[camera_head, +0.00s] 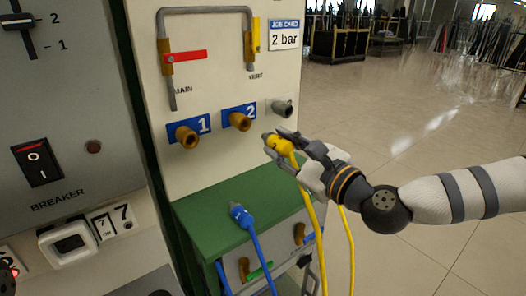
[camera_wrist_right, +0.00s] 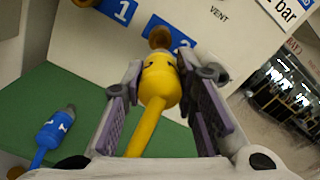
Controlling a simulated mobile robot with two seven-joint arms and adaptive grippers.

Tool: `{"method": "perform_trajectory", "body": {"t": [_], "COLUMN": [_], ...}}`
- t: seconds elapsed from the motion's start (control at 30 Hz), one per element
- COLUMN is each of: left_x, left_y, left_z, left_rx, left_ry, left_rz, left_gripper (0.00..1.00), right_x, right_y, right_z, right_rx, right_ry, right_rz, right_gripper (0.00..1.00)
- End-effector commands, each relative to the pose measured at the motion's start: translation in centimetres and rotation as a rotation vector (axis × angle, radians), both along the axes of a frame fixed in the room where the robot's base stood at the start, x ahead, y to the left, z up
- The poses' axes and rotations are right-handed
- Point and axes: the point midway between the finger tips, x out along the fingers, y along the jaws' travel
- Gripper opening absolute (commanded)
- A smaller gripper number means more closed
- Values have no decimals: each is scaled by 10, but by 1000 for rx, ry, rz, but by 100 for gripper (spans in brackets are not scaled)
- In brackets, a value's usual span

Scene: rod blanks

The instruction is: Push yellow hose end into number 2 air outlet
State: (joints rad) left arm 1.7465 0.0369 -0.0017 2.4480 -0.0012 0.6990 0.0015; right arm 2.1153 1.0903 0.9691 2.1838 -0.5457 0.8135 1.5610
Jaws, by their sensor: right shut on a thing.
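The yellow hose end (camera_head: 281,144) is held in my right gripper (camera_head: 286,149), with its yellow hose (camera_head: 312,215) hanging down below. In the right wrist view the yellow hose end (camera_wrist_right: 160,84) sits between the two finger pads, its nose toward the brass number 2 air outlet (camera_wrist_right: 160,38). In the head view the number 2 outlet (camera_head: 240,121) is up and left of the hose end, with a visible gap between them. The blue label (camera_head: 239,111) with "2" is beside the outlet.
The brass number 1 outlet (camera_head: 187,136) is left of number 2, and a grey port (camera_head: 283,108) is to its right. A blue hose end (camera_head: 240,214) rests on the green ledge (camera_head: 207,213) below. Open floor (camera_head: 440,110) lies to the right.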

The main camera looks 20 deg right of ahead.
Motion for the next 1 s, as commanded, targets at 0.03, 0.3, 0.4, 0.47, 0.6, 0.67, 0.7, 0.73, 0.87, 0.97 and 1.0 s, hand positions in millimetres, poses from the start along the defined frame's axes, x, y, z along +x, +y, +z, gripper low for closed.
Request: {"method": "perform_trajectory", "body": {"t": [0.03,0.3,0.4,0.47,0.6,0.67,0.7,0.73,0.87,0.97,1.0], "left_x": [1,1,0,-2,-7,-9,-11,-12,-16,-18,-18], "left_y": [0,0,0,0,0,0,0,0,0,0,0], "left_z": [0,0,-1,-2,-8,-10,-12,-13,-18,-20,-21], "left_rx": [-1,-1,-1,-1,-1,-1,-1,-1,0,0,0], "left_ry": [-2,-2,0,6,22,31,36,40,53,59,61], "left_rz": [0,0,0,0,0,-1,-1,-1,-1,-2,-2], "left_gripper": [50,50,50,50,50,50,50,50,50,50,50], "right_x": [1,1,1,2,15,23,27,31,44,51,53], "right_y": [-3,-5,-5,-5,0,3,5,6,11,13,14], "right_z": [1,0,0,-1,-4,-4,-4,-4,-4,-3,-2], "right_rx": [15,32,31,31,29,29,30,30,29,29,30], "right_ry": [4,11,12,12,14,14,15,15,14,13,12], "right_rz": [-6,-10,-9,-9,-8,-8,-8,-8,-8,-8,-8], "right_gripper": [0,0,0,0,0,0,0,0,0,0,0]}}
